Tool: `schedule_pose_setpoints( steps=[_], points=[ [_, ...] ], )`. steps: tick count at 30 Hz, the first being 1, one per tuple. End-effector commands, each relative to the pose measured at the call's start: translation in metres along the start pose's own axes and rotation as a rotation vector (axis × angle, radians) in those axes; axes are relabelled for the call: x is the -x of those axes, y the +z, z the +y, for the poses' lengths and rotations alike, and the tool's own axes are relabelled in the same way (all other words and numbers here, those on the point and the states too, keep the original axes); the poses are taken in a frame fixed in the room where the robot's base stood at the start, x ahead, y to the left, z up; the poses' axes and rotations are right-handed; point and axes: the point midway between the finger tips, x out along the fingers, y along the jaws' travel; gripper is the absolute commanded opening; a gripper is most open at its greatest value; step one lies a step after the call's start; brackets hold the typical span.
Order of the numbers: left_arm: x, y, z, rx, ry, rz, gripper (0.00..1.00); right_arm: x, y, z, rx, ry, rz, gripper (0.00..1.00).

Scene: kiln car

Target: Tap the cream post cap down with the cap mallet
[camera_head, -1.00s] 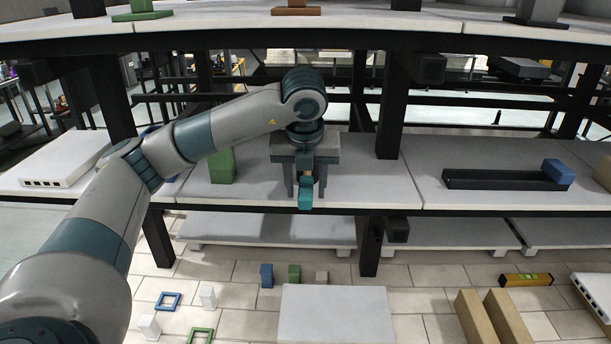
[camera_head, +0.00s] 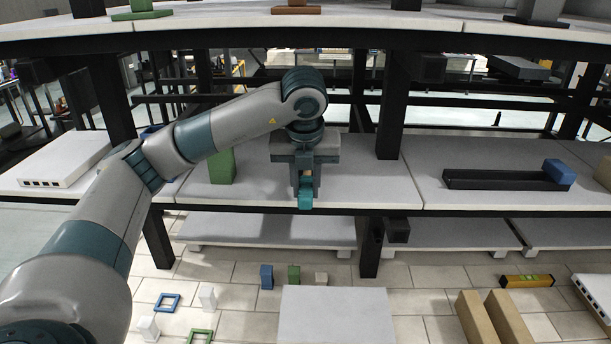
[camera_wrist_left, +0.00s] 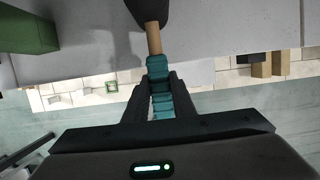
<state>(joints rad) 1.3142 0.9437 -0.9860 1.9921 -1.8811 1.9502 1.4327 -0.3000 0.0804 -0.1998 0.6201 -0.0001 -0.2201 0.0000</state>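The cap mallet's teal grip (camera_head: 305,201) sticks out toward me at the front edge of the middle shelf. In the left wrist view the mallet (camera_wrist_left: 155,40) shows a dark head, a wooden shaft and a teal grip. My left gripper (camera_head: 306,186) points down at the shelf, with its fingers closed on both sides of the teal grip; they also show in the left wrist view (camera_wrist_left: 161,84). The dark head is cut off at the top of that view. I cannot make out the cream post cap in either view. My right gripper is not in view.
A green block (camera_head: 222,166) stands on the shelf left of my gripper. A dark upright (camera_head: 391,120) stands to the right. Beyond it lies a black channel (camera_head: 500,180) with a blue block (camera_head: 559,172). The upper deck (camera_head: 400,28) hangs above. Small blocks stand on the floor.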

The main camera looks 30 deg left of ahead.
Motion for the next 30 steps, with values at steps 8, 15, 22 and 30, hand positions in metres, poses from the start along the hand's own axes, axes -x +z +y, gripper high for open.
schedule_pose_setpoints(
  steps=[8, 15, 22, 30],
  points=[
    [0.001, 0.001, 0.000, 0.000, -0.001, -0.002, 0.00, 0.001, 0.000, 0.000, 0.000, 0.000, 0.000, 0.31],
    [0.009, 0.003, 0.000, 0.001, -0.001, -0.002, 0.00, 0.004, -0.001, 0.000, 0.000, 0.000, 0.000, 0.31],
    [0.017, 0.006, 0.000, 0.000, -0.002, -0.002, 0.00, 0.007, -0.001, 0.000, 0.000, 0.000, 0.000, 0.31],
    [0.020, 0.006, 0.000, 0.000, -0.001, -0.001, 0.00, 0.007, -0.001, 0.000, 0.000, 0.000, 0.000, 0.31]
  ],
)
